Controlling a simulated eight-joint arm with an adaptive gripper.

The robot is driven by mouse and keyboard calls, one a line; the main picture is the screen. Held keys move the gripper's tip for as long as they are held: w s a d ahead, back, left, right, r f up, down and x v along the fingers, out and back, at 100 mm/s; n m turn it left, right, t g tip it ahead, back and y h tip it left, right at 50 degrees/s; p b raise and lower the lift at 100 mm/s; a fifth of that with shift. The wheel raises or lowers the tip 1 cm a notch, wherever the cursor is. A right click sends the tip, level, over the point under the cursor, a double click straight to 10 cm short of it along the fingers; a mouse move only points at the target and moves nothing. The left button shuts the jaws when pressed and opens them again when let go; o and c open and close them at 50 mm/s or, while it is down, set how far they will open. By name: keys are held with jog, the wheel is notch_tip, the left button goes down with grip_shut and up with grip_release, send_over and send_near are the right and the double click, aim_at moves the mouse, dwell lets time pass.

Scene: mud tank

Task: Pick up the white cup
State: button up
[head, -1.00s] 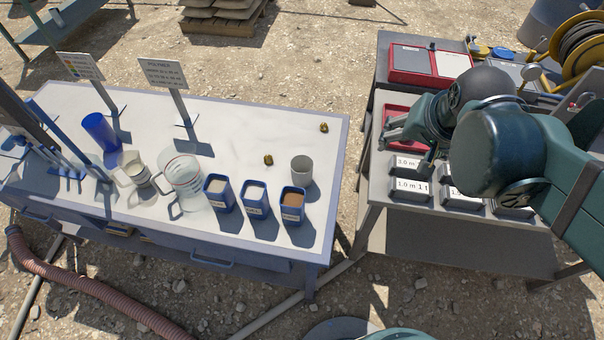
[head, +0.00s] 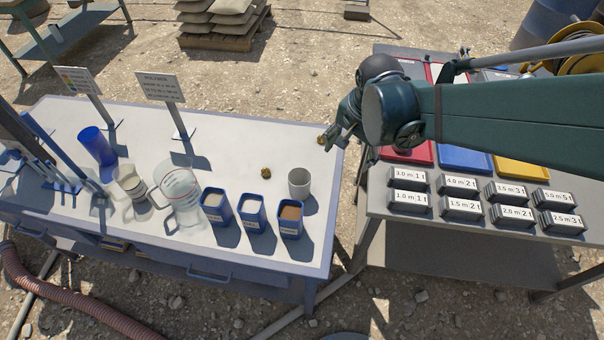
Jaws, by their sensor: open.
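A small white-grey cup (head: 299,184) stands upright near the right end of the white-topped table (head: 230,140). Its open top shows and it looks empty. My gripper (head: 336,146) is open and empty, above the table's right edge, up and to the right of the cup and apart from it. The fingers are small in the view and partly shaded. Another pale cup-like container (head: 131,183) stands further left, beside a clear measuring jug (head: 180,196).
Blue bins of powder (head: 257,213) stand just left of and in front of the cup. A blue cylinder (head: 97,146) and signs (head: 160,88) stand left. Labelled blocks (head: 463,209) sit on the right table.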

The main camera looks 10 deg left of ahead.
jog(key=w+a+f+m+g, duration=0.2)
jog(key=a+f, duration=0.7)
jog(key=m, duration=0.1)
send_near(300, 179)
jog(key=s+f, duration=0.1)
jog(key=s+f+b, duration=0.1)
jog(key=shift+s+a+f+h, duration=0.1)
jog(key=shift+s+f+h, duration=0.15)
jog(key=shift+s+h, duration=0.15)
jog(key=shift+f, duration=0.2)
jog(key=shift+f, duration=1.15)
jog(key=shift+s+f+b, duration=0.1)
jog(key=shift+f+b, duration=0.5)
jog(key=shift+f, duration=2)
jog(key=c, duration=1)
